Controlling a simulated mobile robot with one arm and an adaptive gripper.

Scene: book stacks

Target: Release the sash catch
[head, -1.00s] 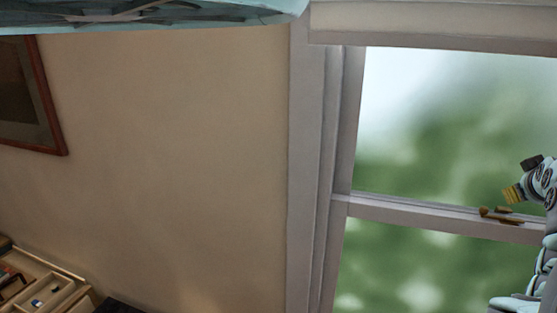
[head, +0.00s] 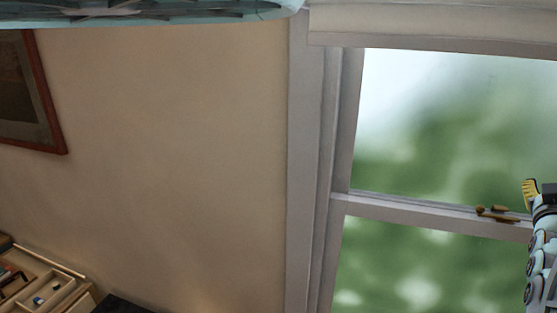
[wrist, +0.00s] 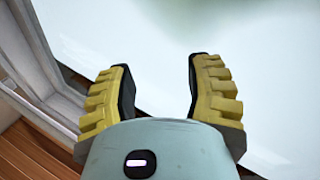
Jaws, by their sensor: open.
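The brass sash catch (head: 497,214) sits on the meeting rail (head: 430,210) of the window, at the right of the head view. My gripper (head: 530,192) is just right of the catch and a little above it, at the right edge of that view, apart from it in the picture. In the wrist view my gripper (wrist: 160,75) has its two yellow-padded fingers apart with nothing between them. Pale window glass (wrist: 250,70) fills most of the background there. The catch does not show in the wrist view.
The window frame (head: 305,160) stands left of the glass, with a bare wall (head: 170,150) beyond it. A framed picture (head: 45,100) hangs at far left. A wooden tray (head: 75,290) with small items is at lower left. A pale blue shade-like object (head: 150,15) crosses the top.

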